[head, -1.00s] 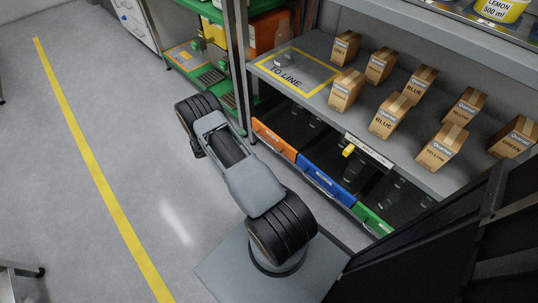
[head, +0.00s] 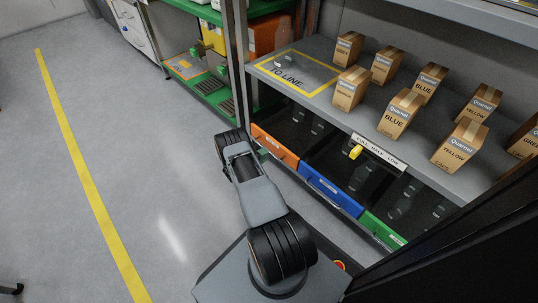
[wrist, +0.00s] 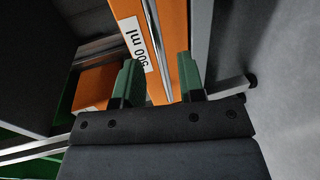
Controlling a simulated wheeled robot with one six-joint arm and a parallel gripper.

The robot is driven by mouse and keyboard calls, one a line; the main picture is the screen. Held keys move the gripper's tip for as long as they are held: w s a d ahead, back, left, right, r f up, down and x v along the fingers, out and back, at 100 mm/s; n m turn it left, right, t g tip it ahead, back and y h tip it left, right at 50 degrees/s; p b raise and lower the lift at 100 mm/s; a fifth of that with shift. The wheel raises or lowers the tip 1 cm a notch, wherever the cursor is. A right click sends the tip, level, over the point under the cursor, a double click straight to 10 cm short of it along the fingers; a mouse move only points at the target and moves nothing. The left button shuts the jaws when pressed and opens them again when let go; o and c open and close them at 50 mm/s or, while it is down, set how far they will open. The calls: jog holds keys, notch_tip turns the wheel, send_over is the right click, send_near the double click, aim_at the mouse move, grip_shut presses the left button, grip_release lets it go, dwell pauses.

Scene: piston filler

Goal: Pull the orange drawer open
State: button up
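The orange drawer (head: 272,143) sits under the shelf, left of the blue drawer, its front about in line with the blue one. In the wrist view its orange front (wrist: 181,45) fills the middle, with a white "500 ml" label and a silver bar handle (wrist: 154,38). My gripper (wrist: 160,82) is open, with its green fingertips apart and the handle bar running between them. I cannot tell whether either finger touches it. In the head view my arm mostly hides the gripper beside the drawer.
The blue drawer (head: 331,187) and green drawer (head: 383,229) continue to the right. Cardboard boxes (head: 397,113) stand on the shelf above. A shelf post (head: 239,65) rises just left of the orange drawer. The floor to the left is clear, with a yellow line (head: 82,160).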

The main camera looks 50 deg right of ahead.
jog(key=shift+b+x, duration=0.55)
jog(key=shift+x, duration=1.55)
grip_shut()
